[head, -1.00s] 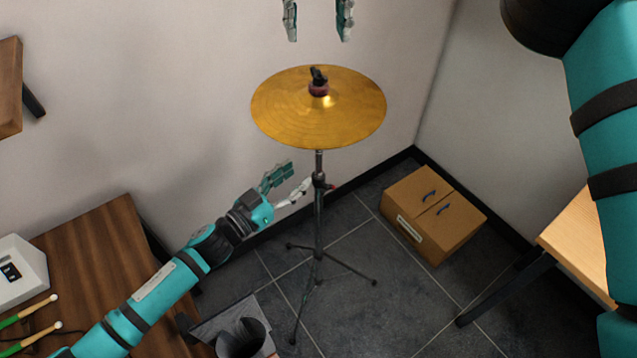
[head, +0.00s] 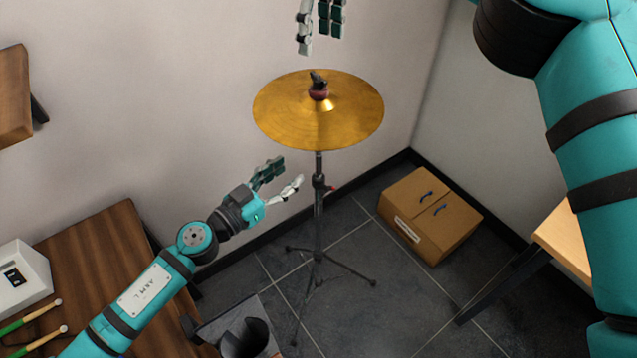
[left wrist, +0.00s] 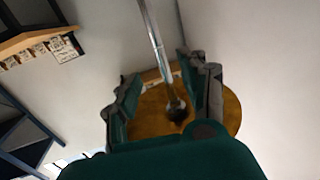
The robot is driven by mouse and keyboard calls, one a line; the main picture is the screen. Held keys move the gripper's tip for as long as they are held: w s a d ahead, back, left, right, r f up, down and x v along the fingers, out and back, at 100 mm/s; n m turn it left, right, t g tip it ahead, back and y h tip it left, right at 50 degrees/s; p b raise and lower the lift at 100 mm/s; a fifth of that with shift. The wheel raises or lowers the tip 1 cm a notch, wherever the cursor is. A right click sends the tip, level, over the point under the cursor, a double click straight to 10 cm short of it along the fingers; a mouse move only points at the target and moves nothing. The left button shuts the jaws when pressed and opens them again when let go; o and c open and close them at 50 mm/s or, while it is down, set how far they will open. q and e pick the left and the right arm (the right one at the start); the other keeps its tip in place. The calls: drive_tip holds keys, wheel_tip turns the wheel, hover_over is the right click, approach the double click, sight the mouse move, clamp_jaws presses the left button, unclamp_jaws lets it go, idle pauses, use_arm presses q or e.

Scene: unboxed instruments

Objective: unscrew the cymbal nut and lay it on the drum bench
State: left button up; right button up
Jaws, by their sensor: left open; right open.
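The black cymbal nut (head: 317,79) sits on top of the stand, above a dark red felt (head: 318,93) on the gold cymbal (head: 285,120). My right gripper (head: 321,45) hangs above the nut, open and apart from it; its fingers come down from the top edge. My left gripper (head: 284,178) is open below the cymbal, left of the stand's pole (head: 318,205), not touching it. In the left wrist view the left fingers (left wrist: 160,90) are spread, with the pole (left wrist: 152,35) and the cymbal's underside (left wrist: 150,122) beyond. The drum bench cannot be told for sure.
A dark wooden table (head: 95,255) at lower left holds a white device (head: 22,280) and drumsticks (head: 35,315). A cardboard box (head: 430,215) lies on the floor at right. A light wooden table edge (head: 565,235) is further right. The stand's legs spread on the tiles.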

sight(316, 152)
use_arm(q)
drive_tip(key=x, duration=1)
drive_tip(key=shift+w+d, duration=0.2)
drive_tip(key=shift+w, duration=0.05)
drive_tip(key=shift+c, duration=0.3)
clamp_jaws()
drive_tip(key=shift+d+f, duration=0.1)
drive_tip(key=shift+f, duration=0.1)
